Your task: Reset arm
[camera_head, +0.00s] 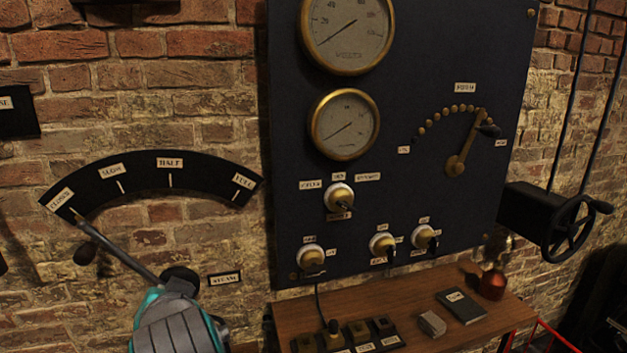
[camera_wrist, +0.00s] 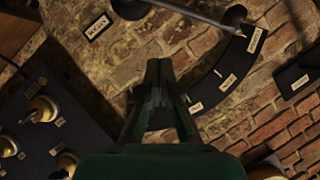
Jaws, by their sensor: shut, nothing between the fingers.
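My gripper (camera_wrist: 158,68) is in the wrist view, its dark fingers drawn together and empty in front of the brick wall. In the head view, a grey and teal part of my arm (camera_head: 172,325) is at the lower left; the fingers cannot be made out there. A long metal lever (camera_head: 130,262) with a dark knob (camera_head: 86,252) points to the CLOSED end of a black curved scale (camera_head: 145,170). The lever (camera_wrist: 190,12) and scale (camera_wrist: 232,75) also show in the wrist view. The fingertips appear apart from the lever.
A dark panel (camera_head: 400,210) carries gauges, a brass pointer arm (camera_head: 465,145) and several knobs. Below it, a wooden shelf (camera_head: 410,345) holds a book (camera_head: 461,306), a small block and a copper-coloured vessel (camera_head: 493,284). A black handwheel (camera_head: 573,228) is at the right.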

